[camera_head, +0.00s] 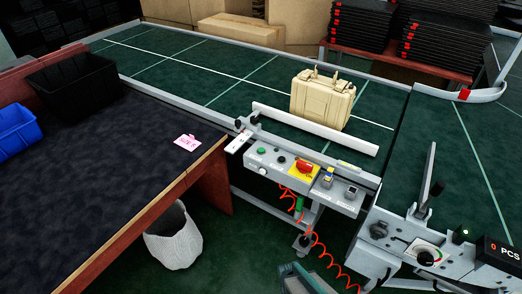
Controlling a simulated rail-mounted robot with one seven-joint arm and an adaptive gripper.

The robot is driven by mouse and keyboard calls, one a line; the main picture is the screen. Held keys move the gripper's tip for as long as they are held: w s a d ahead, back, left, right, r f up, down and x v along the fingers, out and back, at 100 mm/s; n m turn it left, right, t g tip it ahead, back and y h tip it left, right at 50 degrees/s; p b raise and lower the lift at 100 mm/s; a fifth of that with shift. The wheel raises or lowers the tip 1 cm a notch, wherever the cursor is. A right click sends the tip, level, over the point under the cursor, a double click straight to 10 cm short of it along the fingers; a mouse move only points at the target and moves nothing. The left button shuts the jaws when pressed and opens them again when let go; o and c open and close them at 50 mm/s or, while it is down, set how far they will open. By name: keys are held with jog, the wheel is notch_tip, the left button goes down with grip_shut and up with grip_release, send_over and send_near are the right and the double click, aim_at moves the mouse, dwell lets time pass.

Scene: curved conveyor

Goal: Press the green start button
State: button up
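A grey control box (319,193) is mounted on the near side of the conveyor, in the middle of the head view. A small green button (262,150) sits at the left end of its top face. I cannot read labels that would mark the start button. My gripper is not in view, and nothing covers the green button.
A beige case (322,100) stands on the green conveyor belt (240,75), behind a white guide bar (315,130). Red coiled cables (322,255) hang below the box. A dark-topped table (110,150) with black and blue bins is at left; a white waste bin (174,240) stands beneath it.

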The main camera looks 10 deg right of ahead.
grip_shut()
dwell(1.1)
